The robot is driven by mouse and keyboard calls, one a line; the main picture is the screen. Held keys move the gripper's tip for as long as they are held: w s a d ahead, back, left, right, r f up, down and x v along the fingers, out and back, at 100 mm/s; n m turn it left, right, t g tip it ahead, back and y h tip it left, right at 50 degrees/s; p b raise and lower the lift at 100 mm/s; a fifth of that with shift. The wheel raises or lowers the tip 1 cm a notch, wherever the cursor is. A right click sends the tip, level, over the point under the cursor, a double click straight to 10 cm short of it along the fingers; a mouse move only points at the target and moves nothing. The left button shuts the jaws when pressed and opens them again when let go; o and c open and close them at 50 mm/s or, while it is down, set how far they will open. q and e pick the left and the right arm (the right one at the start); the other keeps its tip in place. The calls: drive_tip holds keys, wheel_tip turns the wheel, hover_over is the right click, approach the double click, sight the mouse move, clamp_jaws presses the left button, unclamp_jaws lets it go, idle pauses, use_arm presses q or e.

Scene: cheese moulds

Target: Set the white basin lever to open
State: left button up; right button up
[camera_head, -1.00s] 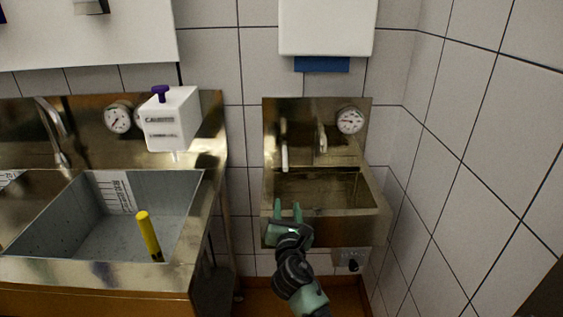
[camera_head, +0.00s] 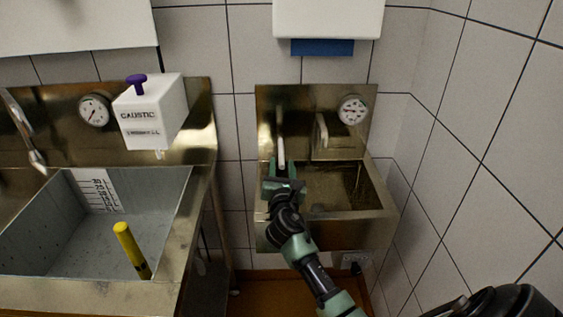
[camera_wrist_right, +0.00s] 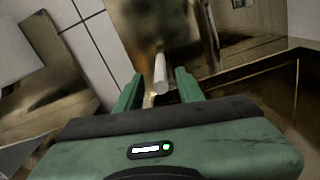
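The white basin lever (camera_head: 281,146) stands upright against the brass-coloured back panel of the small basin (camera_head: 345,226), at its left side. In the right wrist view the lever (camera_wrist_right: 160,74) is a white rod between and beyond the fingertips. My right gripper (camera_head: 280,169) is at the lower end of the lever in the head view. It also shows in the right wrist view (camera_wrist_right: 157,88), with its two green fingers apart and a gap around the lever. I cannot see the fingers touching it. My left gripper is not in view.
A pressure gauge (camera_head: 353,110) and a spout (camera_head: 322,130) are on the small basin's panel. A large sink (camera_head: 60,293) with a yellow-handled tool (camera_head: 131,248) is at left, below a white caustic dispenser (camera_head: 151,113). A tiled wall (camera_head: 480,130) bounds the right.

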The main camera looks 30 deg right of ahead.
sight(281, 158)
drive_tip(key=shift+x, duration=1.2)
drive_tip(key=shift+f, duration=0.1)
clamp_jaws()
drive_tip(key=shift+s, duration=0.1)
idle(0.4)
